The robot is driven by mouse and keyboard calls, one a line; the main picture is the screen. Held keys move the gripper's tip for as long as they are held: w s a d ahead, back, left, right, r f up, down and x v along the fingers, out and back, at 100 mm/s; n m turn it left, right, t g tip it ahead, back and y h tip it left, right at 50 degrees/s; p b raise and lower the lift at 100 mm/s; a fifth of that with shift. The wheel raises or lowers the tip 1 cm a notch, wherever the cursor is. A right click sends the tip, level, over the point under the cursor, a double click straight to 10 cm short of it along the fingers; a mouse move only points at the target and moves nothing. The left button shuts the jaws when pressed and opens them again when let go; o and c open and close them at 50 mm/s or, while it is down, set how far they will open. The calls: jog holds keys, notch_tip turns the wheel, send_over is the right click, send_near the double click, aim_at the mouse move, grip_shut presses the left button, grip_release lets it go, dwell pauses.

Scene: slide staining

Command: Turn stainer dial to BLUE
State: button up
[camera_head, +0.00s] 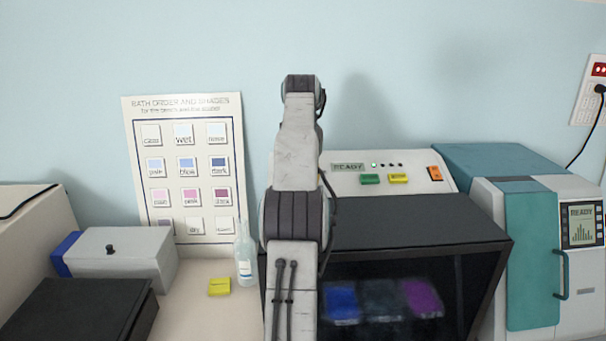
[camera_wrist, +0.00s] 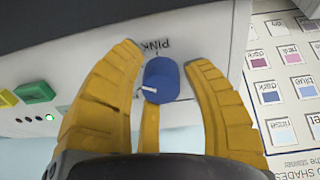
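The stainer (camera_head: 425,218) is a white and black machine with a sloped control panel; my arm stands in front of its left part in the head view and hides the dial. In the wrist view the dial (camera_wrist: 163,78) is a round blue knob with a white pointer mark at its lower left edge. The word PINK appears upside down just above it; a BLUE label is not visible. My gripper (camera_wrist: 165,56) has yellow fingers, open on either side of the dial. The right finger is closer to it; contact cannot be told.
A chart (camera_head: 232,140), a clear bottle (camera_head: 245,262) and a grey box (camera_head: 122,252) stand left. A teal-white machine (camera_head: 532,250) stands right.

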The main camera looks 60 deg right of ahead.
jog(key=shift+o, duration=1.4)
jog(key=shift+r, duration=0.1)
jog(key=shift+r, duration=0.15)
jog(key=shift+a+r, duration=0.1)
jog(key=shift+r, duration=0.45)
jog(key=shift+v, duration=0.9)
jog(key=shift+s+a, duration=0.2)
jog(key=shift+a, duration=0.1)
jog(key=shift+a, duration=0.1)
jog(key=shift+s+a+f, duration=0.1)
jog(key=shift+s+a, duration=0.8)
jog(key=shift+a, duration=0.75)
jog(key=shift+s+a+r, duration=0.1)
jog(key=shift+s+a, duration=0.8)
jog(key=shift+a, duration=0.8)
jog(key=shift+s+a+f, duration=0.1)
jog(key=shift+s+a, duration=0.8)
jog(key=shift+a, duration=0.75)
